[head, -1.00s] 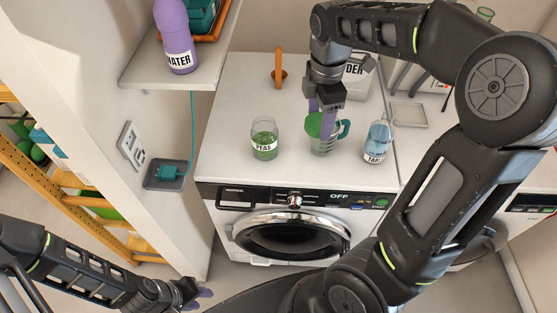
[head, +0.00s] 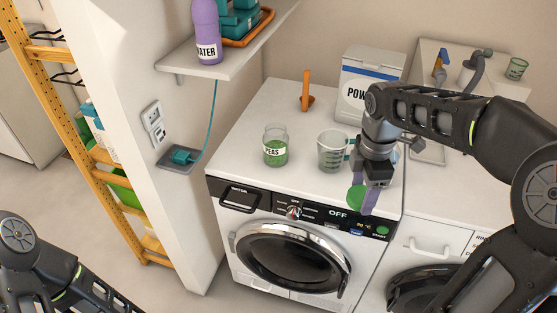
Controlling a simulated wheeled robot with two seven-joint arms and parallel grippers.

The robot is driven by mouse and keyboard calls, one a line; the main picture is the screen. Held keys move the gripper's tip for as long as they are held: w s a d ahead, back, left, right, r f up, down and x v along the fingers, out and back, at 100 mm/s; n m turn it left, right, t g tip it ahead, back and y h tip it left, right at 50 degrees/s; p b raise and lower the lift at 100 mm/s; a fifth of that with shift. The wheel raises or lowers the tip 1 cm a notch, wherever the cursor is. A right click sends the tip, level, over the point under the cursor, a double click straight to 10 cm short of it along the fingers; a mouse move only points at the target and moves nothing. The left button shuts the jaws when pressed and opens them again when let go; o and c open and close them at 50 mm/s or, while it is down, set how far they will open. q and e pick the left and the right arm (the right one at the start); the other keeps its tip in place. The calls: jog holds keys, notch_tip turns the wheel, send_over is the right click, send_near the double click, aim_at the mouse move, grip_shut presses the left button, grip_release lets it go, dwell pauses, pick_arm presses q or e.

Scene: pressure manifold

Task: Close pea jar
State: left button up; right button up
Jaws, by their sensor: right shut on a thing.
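The pea jar (head: 275,147) is a clear jar labelled PEAS, part filled with green peas. It stands upright and open-topped on the washing machine (head: 240,150). My right gripper (head: 362,201) is to the right of the jar and nearer the front edge. It is shut on a green lid (head: 355,197), held tilted over the machine's front right, apart from the jar. My left arm shows at the lower left, but its gripper is out of view.
A measuring jug (head: 332,152) stands between the jar and my right gripper. Behind are an orange-handled item (head: 307,92) and a powder box (head: 366,82). A shelf (head: 233,62) with a water bottle (head: 206,32) overhangs at the upper left. The machine top left of the jar is clear.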

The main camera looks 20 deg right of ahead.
jog(key=shift+f+b, duration=0.3)
jog(key=shift+f, duration=0.4)
pick_arm(q)
jog(key=shift+d+f, duration=0.1)
jog(key=shift+f, duration=0.55)
jog(key=shift+o, duration=0.3)
pick_arm(e)
jog(key=shift+s, duration=0.1)
